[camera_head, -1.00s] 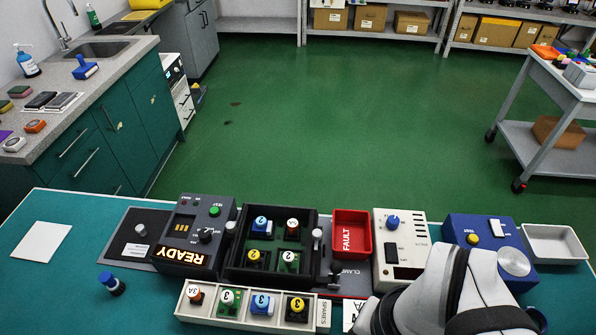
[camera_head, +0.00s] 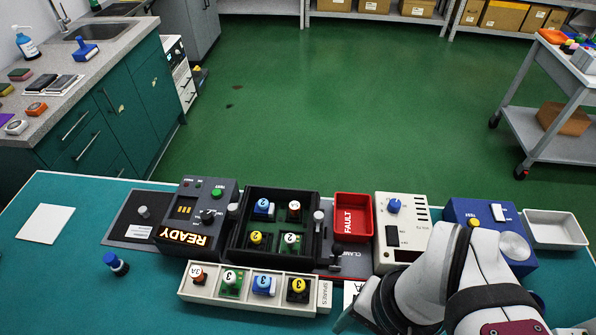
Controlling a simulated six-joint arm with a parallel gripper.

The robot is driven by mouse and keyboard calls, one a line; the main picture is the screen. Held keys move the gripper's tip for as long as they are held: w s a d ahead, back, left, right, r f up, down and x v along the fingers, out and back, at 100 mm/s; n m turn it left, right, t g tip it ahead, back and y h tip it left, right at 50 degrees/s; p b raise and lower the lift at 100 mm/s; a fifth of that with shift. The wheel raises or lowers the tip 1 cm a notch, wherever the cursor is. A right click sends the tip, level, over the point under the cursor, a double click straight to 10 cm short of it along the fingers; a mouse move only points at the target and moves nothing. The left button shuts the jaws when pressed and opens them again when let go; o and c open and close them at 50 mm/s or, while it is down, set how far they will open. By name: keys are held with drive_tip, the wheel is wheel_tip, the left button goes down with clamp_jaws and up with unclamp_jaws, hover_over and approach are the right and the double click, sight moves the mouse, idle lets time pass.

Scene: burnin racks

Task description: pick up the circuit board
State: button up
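Which one is the task's board I cannot tell. My white arm enters at the lower right. My gripper (camera_head: 346,318) shows only as a dark part at the bottom edge, right of the spares tray; its fingers are not clear.
A dark box with a lit READY sign (camera_head: 187,233) stands left of the black tray. Right of it are a red FAULT bin (camera_head: 353,230), a cream box (camera_head: 418,213), a blue box (camera_head: 465,207) and a white tray (camera_head: 556,243).

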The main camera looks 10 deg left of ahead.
drive_tip(key=shift+o, duration=0.2)
drive_tip(key=n+h, duration=0.2)
drive_tip(key=n, duration=2.2)
hover_over(290, 238)
wheel_tip(290, 238, down, 15)
drive_tip(key=shift+f, duration=0.5)
clamp_jaws()
